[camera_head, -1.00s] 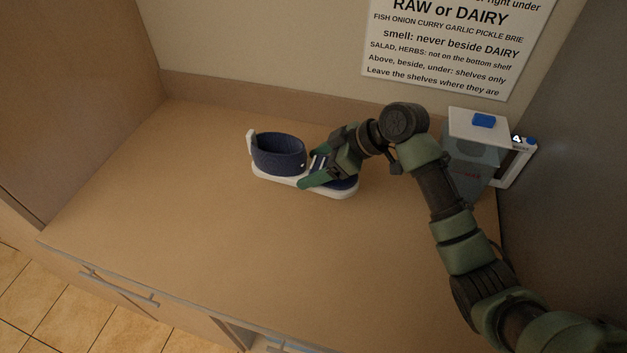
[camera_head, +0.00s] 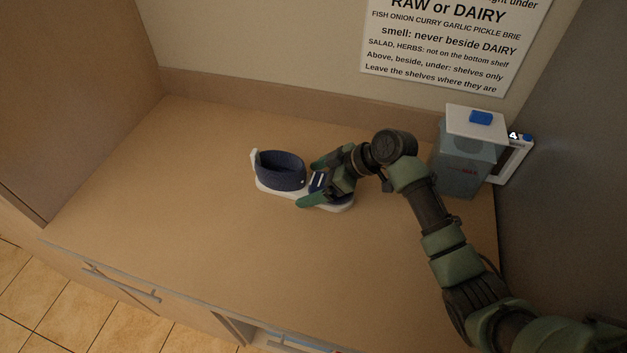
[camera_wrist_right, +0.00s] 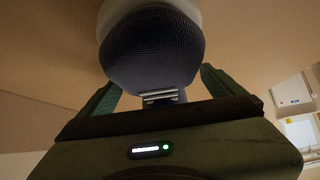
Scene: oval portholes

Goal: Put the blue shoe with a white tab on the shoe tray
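The blue shoe (camera_head: 281,170) has a white sole and a white tab at its heel. It appears to stand upright on the brown counter, heel to the left and toe to the right. My right gripper (camera_head: 312,182) is open, with its green fingers spread on either side of the shoe's front part. In the right wrist view the dark shoe (camera_wrist_right: 152,50) lies between the two fingers (camera_wrist_right: 155,90); the fingertips are partly hidden, so contact is unclear. My left gripper is not in view. I see no shoe tray.
A translucent container (camera_head: 463,165) with a white lid and blue knob stands at the right, beside a white object (camera_head: 513,160) marked 4. A text sign (camera_head: 445,45) hangs on the back wall. The counter (camera_head: 180,210) is clear left and in front.

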